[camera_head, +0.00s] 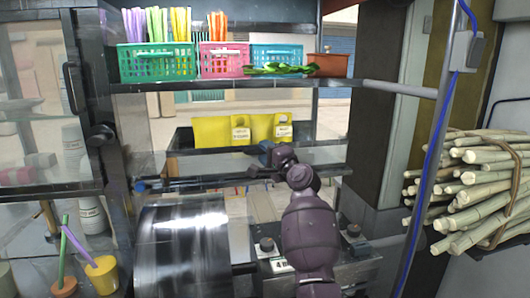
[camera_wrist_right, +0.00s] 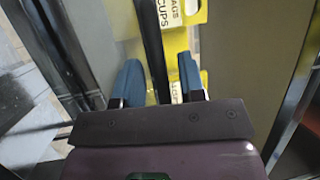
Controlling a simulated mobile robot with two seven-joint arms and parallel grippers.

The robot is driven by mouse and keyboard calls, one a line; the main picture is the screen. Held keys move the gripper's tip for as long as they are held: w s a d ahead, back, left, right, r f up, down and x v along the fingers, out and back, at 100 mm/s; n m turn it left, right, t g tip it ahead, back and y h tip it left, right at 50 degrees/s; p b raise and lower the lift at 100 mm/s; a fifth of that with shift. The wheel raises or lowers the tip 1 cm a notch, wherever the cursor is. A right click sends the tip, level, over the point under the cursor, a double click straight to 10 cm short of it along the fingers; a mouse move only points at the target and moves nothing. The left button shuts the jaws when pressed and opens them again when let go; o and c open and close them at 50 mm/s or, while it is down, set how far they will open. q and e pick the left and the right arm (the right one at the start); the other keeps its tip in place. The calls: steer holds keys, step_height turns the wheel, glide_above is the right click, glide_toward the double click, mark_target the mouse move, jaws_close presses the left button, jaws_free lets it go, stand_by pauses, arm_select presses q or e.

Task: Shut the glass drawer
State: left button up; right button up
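The glass drawer (camera_head: 222,170) is below the shelf in the middle of the head view, with clear panes and a dark bar along its front. My right gripper (camera_head: 265,150) is at this bar, towards its right part. In the right wrist view, the two blue fingers of my right gripper (camera_wrist_right: 160,78) stand apart, one on each side of a dark bar (camera_wrist_right: 151,45). A gap shows between the bar and the right finger. Contact on the left cannot be told. My left gripper is not in view.
Yellow labelled holders (camera_head: 222,131) stand behind the drawer. A shelf above holds a green basket (camera_head: 155,64), other baskets and a brown pot (camera_head: 328,65). A metal drum (camera_head: 182,245) stands below. Cane stalks (camera_head: 480,180) are at the right, a glass cabinet (camera_head: 45,110) at the left.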

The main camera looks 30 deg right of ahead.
steer(key=v, duration=1)
steer(key=shift+s, duration=0.2)
